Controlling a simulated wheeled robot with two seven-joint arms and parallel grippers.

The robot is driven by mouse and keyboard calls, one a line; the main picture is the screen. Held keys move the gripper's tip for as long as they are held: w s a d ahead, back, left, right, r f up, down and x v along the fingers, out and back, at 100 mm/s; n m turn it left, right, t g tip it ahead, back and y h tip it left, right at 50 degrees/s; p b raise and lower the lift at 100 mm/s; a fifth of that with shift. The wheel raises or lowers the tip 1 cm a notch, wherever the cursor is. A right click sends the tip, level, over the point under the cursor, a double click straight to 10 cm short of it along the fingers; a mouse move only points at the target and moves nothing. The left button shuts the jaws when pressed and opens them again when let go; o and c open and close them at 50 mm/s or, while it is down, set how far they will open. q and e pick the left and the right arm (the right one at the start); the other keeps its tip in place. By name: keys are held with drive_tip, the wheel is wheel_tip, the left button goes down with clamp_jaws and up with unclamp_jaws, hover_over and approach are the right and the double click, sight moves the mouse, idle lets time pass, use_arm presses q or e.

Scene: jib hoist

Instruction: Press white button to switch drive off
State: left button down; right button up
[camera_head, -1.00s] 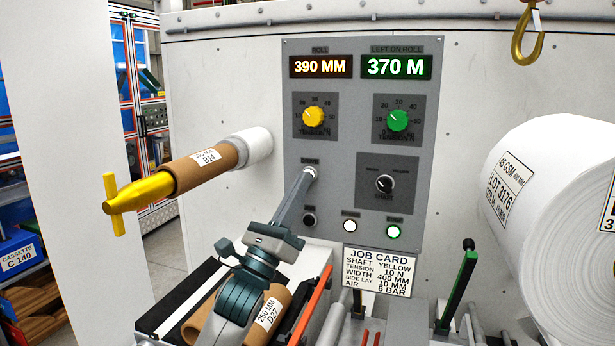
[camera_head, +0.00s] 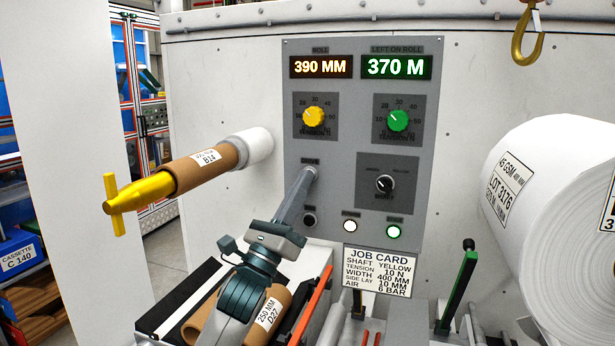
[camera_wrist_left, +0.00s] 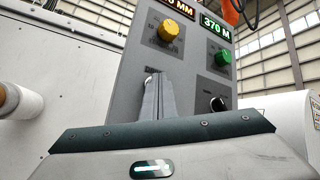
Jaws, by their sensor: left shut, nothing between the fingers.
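The grey control panel (camera_head: 345,190) stands ahead, upright. My left gripper (camera_head: 309,173) is shut and empty, its fingertips at the panel below a small label (camera_head: 310,161). In the left wrist view the shut fingers (camera_wrist_left: 155,85) reach up to the panel, below the yellow knob (camera_wrist_left: 168,30). Lower on the panel are a dark round control (camera_head: 309,219), a white lit round one (camera_head: 351,226) and a green-rimmed lit one (camera_head: 393,231). My right gripper is not in view.
The green knob (camera_head: 398,120) and black selector (camera_head: 385,184) are right of my fingers. A brown core on a yellow-ended shaft (camera_head: 208,168) sticks out at left. A large white roll (camera_head: 560,200) stands right. A gold hook (camera_head: 526,40) hangs above.

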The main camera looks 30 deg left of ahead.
use_arm(q)
drive_tip(key=shift+s+d, duration=0.1)
drive_tip(key=shift+s, duration=0.3)
drive_tip(key=shift+y, duration=0.3)
drive_tip(key=s, duration=0.2)
drive_tip(key=s+d+p, duration=0.1)
drive_tip(key=s, duration=0.2)
drive_tip(key=shift+s+d, duration=0.2)
drive_tip(key=shift+s, duration=0.15)
drive_tip(key=c, duration=2.5)
unclamp_jaws()
